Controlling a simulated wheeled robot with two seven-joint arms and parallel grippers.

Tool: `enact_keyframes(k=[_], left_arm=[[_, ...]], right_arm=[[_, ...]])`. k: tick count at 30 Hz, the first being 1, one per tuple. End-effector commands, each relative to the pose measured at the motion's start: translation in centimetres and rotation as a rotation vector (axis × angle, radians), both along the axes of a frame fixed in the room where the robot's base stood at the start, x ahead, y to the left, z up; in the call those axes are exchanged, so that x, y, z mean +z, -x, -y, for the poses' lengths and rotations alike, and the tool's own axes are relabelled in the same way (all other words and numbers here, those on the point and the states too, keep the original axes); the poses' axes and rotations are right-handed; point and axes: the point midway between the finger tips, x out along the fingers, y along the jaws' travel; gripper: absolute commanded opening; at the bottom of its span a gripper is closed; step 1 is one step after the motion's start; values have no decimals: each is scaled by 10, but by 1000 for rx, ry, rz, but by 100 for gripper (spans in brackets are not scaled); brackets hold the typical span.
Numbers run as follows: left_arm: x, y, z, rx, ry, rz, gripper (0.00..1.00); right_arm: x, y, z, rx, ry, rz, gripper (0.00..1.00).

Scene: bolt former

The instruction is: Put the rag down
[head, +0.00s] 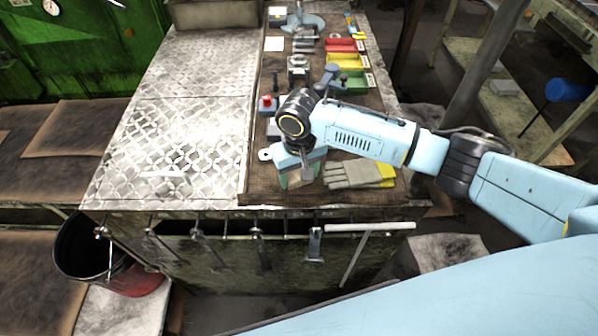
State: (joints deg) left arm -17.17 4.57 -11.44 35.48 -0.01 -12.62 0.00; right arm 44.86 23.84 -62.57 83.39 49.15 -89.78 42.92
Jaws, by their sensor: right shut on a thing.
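My right gripper (305,172) points down at the front part of the brown mat (225,202) on the workbench. It is shut on the rag (294,181), a small greenish cloth that shows just below the fingers. The gripper and wrist hide most of the rag. I cannot tell whether its lower edge touches the mat. My left gripper is not in view.
Grey work gloves with yellow cuffs (352,174) lie close to the right of the gripper. Red (341,45), yellow and green bins, a vise and small tools stand farther back. The metal plate top (180,130) at left is clear. Hooks line the front edge.

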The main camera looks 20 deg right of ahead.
Motion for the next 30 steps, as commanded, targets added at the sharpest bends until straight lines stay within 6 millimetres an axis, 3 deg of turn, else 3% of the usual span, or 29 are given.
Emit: enact_keyframes(k=[3, 4, 6, 17, 30], left_arm=[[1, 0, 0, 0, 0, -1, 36], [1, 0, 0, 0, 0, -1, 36], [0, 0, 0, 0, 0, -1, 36], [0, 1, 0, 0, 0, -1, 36], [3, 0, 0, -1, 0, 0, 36]], right_arm=[[-3, 0, 0, -1, 0, -1, 43], [-3, 0, 0, -1, 0, 0, 64], [-2, 0, 0, 0, 0, 0, 70], [5, 0, 0, 0, -1, 1, 70], [92, -1, 0, 0, -2, 4, 70]])
